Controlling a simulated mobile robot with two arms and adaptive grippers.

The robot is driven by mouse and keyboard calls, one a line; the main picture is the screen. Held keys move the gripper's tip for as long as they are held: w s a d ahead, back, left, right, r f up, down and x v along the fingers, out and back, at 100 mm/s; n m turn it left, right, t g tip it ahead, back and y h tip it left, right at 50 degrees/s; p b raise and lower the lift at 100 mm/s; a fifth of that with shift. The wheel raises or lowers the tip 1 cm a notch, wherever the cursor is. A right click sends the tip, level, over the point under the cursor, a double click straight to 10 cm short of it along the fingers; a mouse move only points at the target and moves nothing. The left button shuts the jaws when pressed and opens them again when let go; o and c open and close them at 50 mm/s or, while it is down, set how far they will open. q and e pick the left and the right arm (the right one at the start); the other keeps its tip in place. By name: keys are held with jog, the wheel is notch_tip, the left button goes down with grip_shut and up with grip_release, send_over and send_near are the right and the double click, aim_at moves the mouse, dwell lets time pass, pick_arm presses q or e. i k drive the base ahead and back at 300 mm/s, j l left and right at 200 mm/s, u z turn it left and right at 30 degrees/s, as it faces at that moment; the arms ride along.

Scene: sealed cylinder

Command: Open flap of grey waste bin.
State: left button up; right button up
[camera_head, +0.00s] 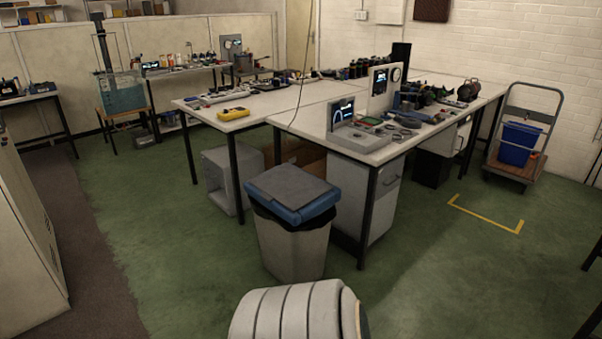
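The grey waste bin (293,247) stands upright on the green floor, in the lower middle of the head view. A black bag edge hangs out around its top. Its lid has a blue rim (309,212) and a flat dark grey flap (291,185) on top. The flap lies down over the opening and looks closed. The inside of the bin is hidden. Neither of my grippers shows in this view.
Behind the bin, white worktables (305,108) carry instruments and a yellow meter (233,113). A grey cabinet (362,197) stands close to the bin's right. A trolley with a blue box (520,144) is at far right. Green floor left of the bin is clear.

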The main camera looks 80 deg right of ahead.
aim_at(288, 186)
jog(key=l+z, duration=0.1)
jog(key=z, duration=2.45)
